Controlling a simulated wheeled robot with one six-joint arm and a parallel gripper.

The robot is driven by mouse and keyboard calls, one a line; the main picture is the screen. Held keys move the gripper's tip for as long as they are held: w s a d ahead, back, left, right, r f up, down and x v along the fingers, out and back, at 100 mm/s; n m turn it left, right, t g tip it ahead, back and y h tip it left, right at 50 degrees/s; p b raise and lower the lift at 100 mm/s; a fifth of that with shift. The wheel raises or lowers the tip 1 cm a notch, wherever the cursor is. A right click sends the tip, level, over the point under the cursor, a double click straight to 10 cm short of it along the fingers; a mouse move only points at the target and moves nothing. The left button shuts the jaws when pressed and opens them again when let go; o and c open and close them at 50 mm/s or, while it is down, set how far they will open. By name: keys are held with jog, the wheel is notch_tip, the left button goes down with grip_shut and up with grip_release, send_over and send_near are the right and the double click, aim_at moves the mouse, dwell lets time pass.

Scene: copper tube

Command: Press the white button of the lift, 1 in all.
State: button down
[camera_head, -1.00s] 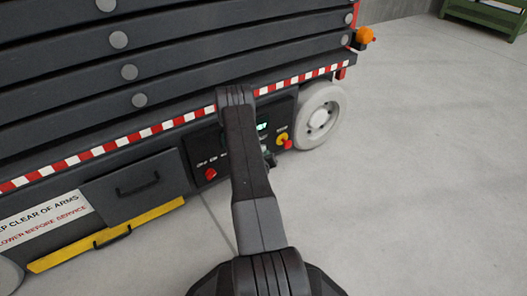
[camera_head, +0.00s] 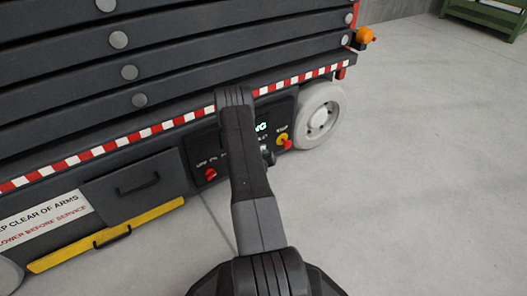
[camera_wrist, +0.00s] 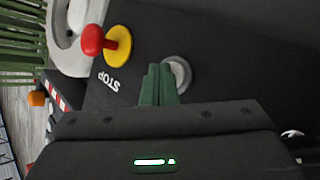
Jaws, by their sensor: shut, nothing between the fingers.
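The lift's white button shows as a pale grey-white round disc (camera_wrist: 181,70) on the dark panel in the wrist view. My gripper's green fingers (camera_wrist: 158,84) are shut together with nothing between them. Their tips overlap the button's left edge in that view; I cannot tell whether they touch it. In the head view my arm covers the middle of the control panel (camera_head: 200,150) and hides the button. Only a small part of my gripper (camera_head: 268,157) shows beside the arm there.
A red stop knob on a yellow base (camera_wrist: 118,45) is left of the fingers in the wrist view. The head view shows a red control (camera_head: 211,174), a partly hidden lit display (camera_head: 262,127) and a white wheel (camera_head: 320,115). Clear floor (camera_head: 430,180) lies right.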

jog(key=shift+s+d, duration=0.5)
jog(key=shift+s, duration=0.2)
jog(key=shift+s+d, duration=0.75)
jog(key=shift+s, duration=0.3)
jog(key=shift+s+d, duration=0.75)
jog(key=shift+s, duration=0.25)
jog(key=shift+w+a, duration=0.1)
jog(key=shift+w, duration=0.05)
jog(key=s+d, duration=0.2)
jog(key=s, duration=0.1)
jog(key=shift+s+d, duration=0.2)
jog(key=shift+d, duration=0.05)
jog(key=shift+w+a, duration=0.1)
